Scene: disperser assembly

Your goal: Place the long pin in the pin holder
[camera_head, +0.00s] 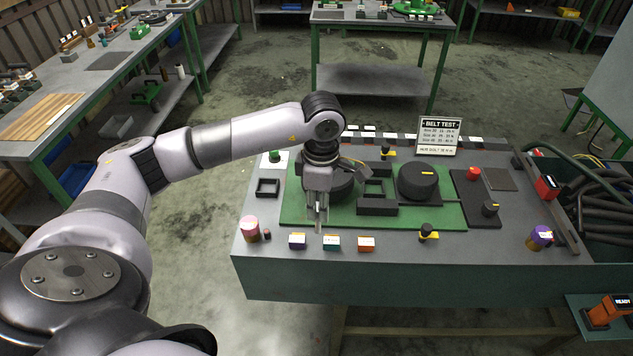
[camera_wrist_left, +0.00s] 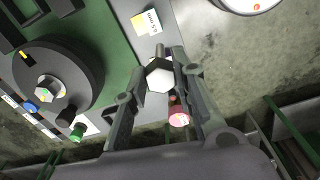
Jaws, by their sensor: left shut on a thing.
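My left gripper (camera_head: 317,222) points down above the front left part of the green plate on the workbench. In the left wrist view its fingers (camera_wrist_left: 160,80) are closed on a piece with a pale hexagonal end (camera_wrist_left: 159,77), likely the long pin. The rest of that piece is mostly hidden by the fingers. I cannot tell for sure which part is the pin holder; a black open square frame (camera_head: 267,188) stands left of the gripper, and another black frame (camera_head: 375,187) stands right of it. My right gripper is not in view.
A black wheel (camera_head: 418,181) stands on the green plate (camera_head: 448,214); another is partly behind my gripper. Small coloured blocks (camera_head: 331,243) and a pink cylinder (camera_head: 250,229) line the bench front. A "BELT TEST" sign (camera_head: 438,136) stands behind. Black hoses (camera_head: 600,200) lie at right.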

